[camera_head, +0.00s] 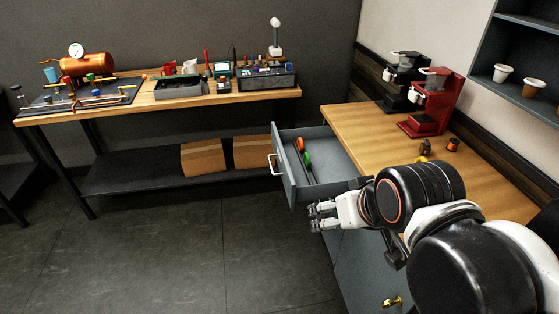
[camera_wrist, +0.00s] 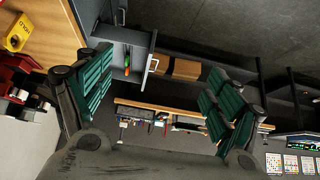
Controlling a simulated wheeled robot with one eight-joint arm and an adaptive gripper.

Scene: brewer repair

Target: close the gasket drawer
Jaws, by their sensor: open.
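The grey gasket drawer (camera_head: 289,178) is pulled out of the cabinet under the wooden counter. Its pale bar handle (camera_head: 274,164) is on the front, facing left. Orange- and green-handled tools (camera_head: 306,158) lie inside. My gripper (camera_head: 316,216) is open and empty, pointing left, just below and nearer than the drawer in the head view; exact depth is hard to tell. In the wrist view the green-padded fingers (camera_wrist: 163,97) are spread wide. The drawer (camera_wrist: 138,38) and its handle (camera_wrist: 151,68) appear beyond and between them, apart from the fingers.
The counter (camera_head: 365,130) holds a red coffee machine (camera_head: 430,105) and a black one (camera_head: 402,78). A workbench (camera_head: 150,97) with instruments stands at the back, cardboard boxes (camera_head: 203,158) on its lower shelf. Open floor (camera_head: 170,250) lies left of the drawer.

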